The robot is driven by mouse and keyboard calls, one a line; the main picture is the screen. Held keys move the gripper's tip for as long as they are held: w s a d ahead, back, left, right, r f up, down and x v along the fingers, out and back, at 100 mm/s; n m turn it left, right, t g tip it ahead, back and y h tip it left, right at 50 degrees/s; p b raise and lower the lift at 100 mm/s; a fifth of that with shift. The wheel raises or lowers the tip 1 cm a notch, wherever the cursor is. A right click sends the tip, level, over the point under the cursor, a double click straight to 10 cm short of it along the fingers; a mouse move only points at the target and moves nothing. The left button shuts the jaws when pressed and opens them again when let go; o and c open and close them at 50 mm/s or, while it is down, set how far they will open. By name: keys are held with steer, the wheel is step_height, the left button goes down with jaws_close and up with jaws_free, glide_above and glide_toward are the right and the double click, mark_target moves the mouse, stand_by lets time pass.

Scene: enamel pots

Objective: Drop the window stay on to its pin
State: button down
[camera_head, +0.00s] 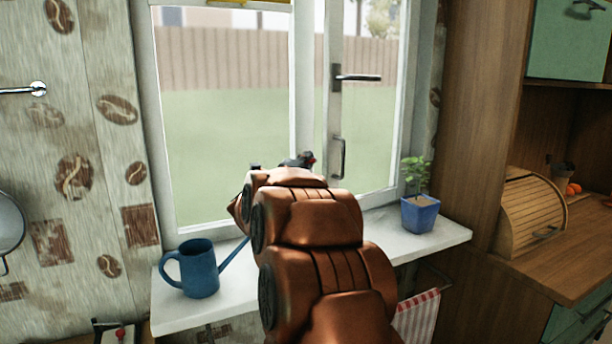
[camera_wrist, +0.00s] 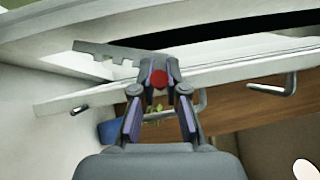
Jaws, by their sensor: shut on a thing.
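The window stay (camera_wrist: 100,50) is a flat grey bar with notches along its edge, seen in the wrist view running left from my gripper (camera_wrist: 159,77). A red knob (camera_wrist: 159,80) shows between my fingertips, which are shut on the stay. A small dark peg (camera_wrist: 80,109), probably the pin, stands on the white frame below and left of the bar in the wrist view; the bar appears apart from it. The stay is not clear there.
A blue watering can (camera_head: 201,270) stands on the white sill (camera_head: 180,316) left of my arm. A blue plant pot (camera_head: 420,214) stands right. A window handle (camera_head: 358,77) and a lower pull handle (camera_head: 340,157) jut from the window's right part.

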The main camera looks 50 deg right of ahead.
steer(key=shift+m+h, duration=0.8)
steer(key=shift+s+a+f+b, duration=0.25)
steer(key=shift+s+f+b, duration=0.3)
steer(key=shift+b, duration=1.05)
steer(key=shift+s+a+f+b, duration=0.35)
steer(key=shift+f+b, duration=0.35)
steer(key=shift+b, duration=0.9)
steer(key=shift+s+a+f+b, duration=0.2)
steer(key=shift+s+f+b, duration=0.4)
steer(key=shift+b, duration=1)
steer(key=c, duration=1.2)
jaws_free()
steer(key=shift+a, duration=0.1)
steer(key=v, duration=1.2)
